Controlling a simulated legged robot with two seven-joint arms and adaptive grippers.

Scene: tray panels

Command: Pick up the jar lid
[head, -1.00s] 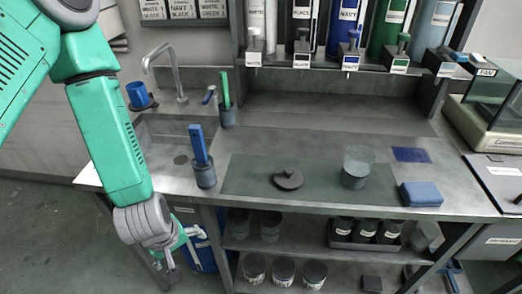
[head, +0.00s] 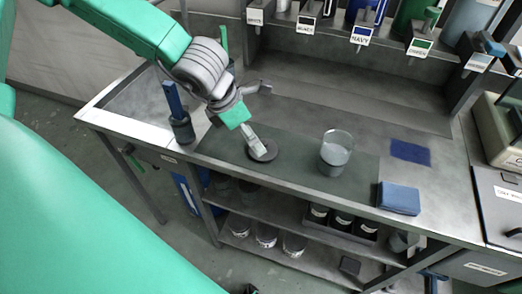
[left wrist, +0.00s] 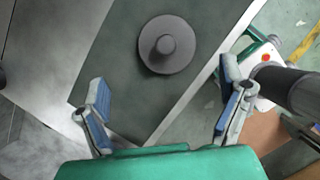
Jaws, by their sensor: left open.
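The jar lid (head: 266,151) is a dark grey disc with a knob on top. It lies on the dark mat (head: 300,172) on the bench, left of an open glass jar (head: 336,153). In the left wrist view the lid (left wrist: 178,58) is at top centre, knob facing the camera. My left gripper (head: 264,121) is open and above the lid, one finger overlapping it in the head view. In the left wrist view its fingers (left wrist: 164,78) are spread wide with nothing between them; the lid appears beyond the tips. My right gripper is not in view.
A dark cup with a blue-handled tool (head: 181,130) stands left of the mat. A blue sponge (head: 398,198) and a navy cloth (head: 410,152) lie to the right. Labelled dispensers (head: 361,30) line the back. Pots sit on the lower shelf.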

